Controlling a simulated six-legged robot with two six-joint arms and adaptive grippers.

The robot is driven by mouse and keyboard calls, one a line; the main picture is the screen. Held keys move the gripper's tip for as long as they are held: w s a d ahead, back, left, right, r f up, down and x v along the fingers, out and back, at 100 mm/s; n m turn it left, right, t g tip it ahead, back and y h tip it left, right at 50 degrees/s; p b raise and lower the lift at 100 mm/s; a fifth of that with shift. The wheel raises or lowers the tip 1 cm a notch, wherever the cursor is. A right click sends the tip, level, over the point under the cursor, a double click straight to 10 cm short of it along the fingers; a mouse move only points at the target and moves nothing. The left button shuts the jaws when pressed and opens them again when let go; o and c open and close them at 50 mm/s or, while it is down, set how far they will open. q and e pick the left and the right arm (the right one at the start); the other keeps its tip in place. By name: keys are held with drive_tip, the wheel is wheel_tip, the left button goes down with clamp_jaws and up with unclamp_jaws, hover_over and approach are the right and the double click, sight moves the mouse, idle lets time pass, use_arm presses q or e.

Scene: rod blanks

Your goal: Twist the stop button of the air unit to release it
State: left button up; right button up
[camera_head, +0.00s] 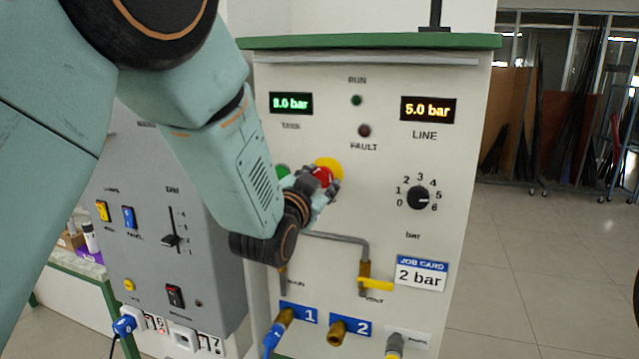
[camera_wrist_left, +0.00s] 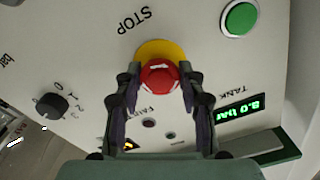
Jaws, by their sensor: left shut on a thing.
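The air unit (camera_head: 470,150) is a pale panel with a green top. Its red stop button (camera_head: 322,176) sits on a yellow disc (camera_head: 328,164) left of the panel's middle. In the left wrist view the red button (camera_wrist_left: 160,78) lies between the fingers, below the word STOP, with the yellow disc (camera_wrist_left: 160,50) behind it. My left gripper (camera_head: 324,190) is shut on the button; it also shows in the left wrist view (camera_wrist_left: 159,82), with a finger on each side. The gripper partly hides the button in the head view. My right gripper is not in view.
A green button (camera_head: 282,172) is just left of the gripper. The black dial (camera_head: 419,197) is to the right, above the JOB CARD reading 2 bar (camera_head: 421,273). A pipe with a yellow-handled valve (camera_head: 376,284) runs below. A grey panel (camera_head: 165,230) stands at left.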

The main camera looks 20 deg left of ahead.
use_arm(q)
drive_tip(key=o, duration=0.7)
drive_tip(key=shift+r, duration=0.1)
drive_tip(key=o, duration=0.5)
drive_tip(key=shift+s+d+r, duration=0.1)
drive_tip(key=shift+s, duration=0.15)
drive_tip(key=shift+w, duration=0.15)
drive_tip(key=s, duration=1.2)
drive_tip(key=shift+s+a, duration=0.15)
drive_tip(key=shift+a, duration=0.1)
